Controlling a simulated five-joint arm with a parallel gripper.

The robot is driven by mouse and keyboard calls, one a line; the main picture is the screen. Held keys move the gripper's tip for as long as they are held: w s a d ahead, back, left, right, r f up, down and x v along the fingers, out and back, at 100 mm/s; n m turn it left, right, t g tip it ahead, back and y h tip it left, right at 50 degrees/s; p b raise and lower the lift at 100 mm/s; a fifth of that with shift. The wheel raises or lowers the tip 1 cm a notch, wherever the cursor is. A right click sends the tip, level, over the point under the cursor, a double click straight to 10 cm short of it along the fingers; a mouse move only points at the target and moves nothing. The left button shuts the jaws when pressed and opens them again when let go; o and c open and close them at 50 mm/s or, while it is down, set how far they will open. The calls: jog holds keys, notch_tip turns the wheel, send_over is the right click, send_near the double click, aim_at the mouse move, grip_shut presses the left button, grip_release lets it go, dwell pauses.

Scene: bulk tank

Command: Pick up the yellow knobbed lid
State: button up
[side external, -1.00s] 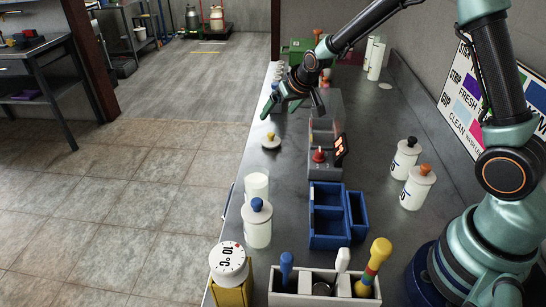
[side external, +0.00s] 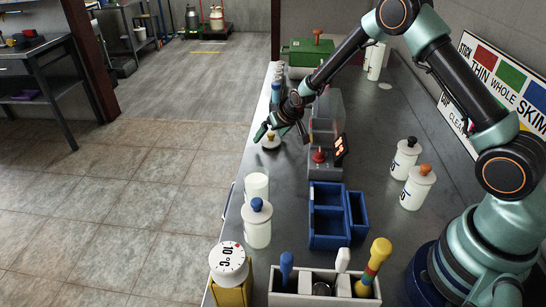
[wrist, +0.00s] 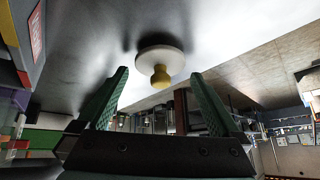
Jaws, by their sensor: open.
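The yellow knobbed lid (side external: 270,142) is a pale disc with a yellow knob, lying on the dark bench top near its left edge. It also shows in the wrist view (wrist: 160,66), ahead of and between the fingers. My gripper (side external: 281,133) is close to the lid, partly in front of it in the side view. In the wrist view the green fingers (wrist: 160,100) stand apart with nothing between them at the tips. Whether a finger touches the lid cannot be told.
A grey device with a red knob (side external: 318,156) and a lit display stands just right of the lid. Blue bins (side external: 328,235), white bottles (side external: 404,158) and a capped white jar (side external: 257,230) stand nearer. A green box (side external: 305,53) is at the far end.

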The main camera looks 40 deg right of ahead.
jog(key=shift+w+f, duration=0.15)
jog(key=shift+f, duration=0.1)
jog(key=c, duration=1.3)
jog(key=shift+r, duration=0.1)
